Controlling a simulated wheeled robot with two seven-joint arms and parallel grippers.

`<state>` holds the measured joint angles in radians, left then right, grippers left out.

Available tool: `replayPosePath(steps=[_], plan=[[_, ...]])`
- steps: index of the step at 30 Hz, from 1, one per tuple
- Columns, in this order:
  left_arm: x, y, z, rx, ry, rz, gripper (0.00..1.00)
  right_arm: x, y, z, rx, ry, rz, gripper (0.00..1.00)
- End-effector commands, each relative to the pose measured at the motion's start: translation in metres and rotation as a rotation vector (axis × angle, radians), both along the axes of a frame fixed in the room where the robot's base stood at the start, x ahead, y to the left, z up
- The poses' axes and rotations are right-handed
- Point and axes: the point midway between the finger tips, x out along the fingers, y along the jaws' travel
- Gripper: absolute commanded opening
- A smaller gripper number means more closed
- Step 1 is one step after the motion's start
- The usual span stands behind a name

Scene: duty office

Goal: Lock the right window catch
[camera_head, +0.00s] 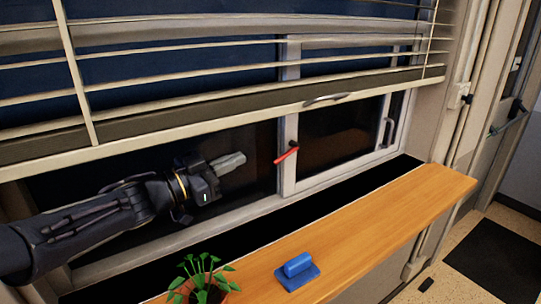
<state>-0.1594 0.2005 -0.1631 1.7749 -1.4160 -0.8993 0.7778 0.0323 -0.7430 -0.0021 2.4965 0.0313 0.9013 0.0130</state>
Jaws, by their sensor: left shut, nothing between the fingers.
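A red catch lever (286,155) sits on the pale middle upright of the window, slanting up to the right. A grey handle (387,131) stands upright on the frame at the window's right side. I cannot tell for sure which of the two is the right catch. My left gripper (232,162) reaches in from the left in front of the dark glass. Its fingers are closed and empty, pointing right, a short way left of the red lever and apart from it in the picture. My right gripper is not in view.
A raised slatted blind (200,110) hangs over the upper window. The wooden sill (390,205) carries a blue stamp-like block (297,271) and a potted plant (203,280) at its near end. The sill's right part is clear. A door (510,110) is at far right.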

Motion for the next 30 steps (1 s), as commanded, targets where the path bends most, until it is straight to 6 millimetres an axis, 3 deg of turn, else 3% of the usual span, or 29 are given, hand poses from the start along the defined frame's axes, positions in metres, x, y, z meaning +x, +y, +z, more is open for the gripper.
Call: replayPosePath(steps=[7, 18, 24, 30], plan=[[0.015, -0.020, 0.003, -0.001, 0.002, -0.003, 0.00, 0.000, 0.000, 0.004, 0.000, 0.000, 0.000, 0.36], [0.063, -0.080, 0.013, 0.001, 0.001, -0.002, 0.00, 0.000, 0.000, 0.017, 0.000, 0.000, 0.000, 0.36], [0.073, -0.082, -0.016, 0.001, 0.003, 0.001, 0.00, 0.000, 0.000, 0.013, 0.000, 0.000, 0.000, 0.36], [0.077, -0.084, -0.025, 0.000, 0.000, 0.002, 0.00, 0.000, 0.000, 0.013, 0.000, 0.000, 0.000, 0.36]])
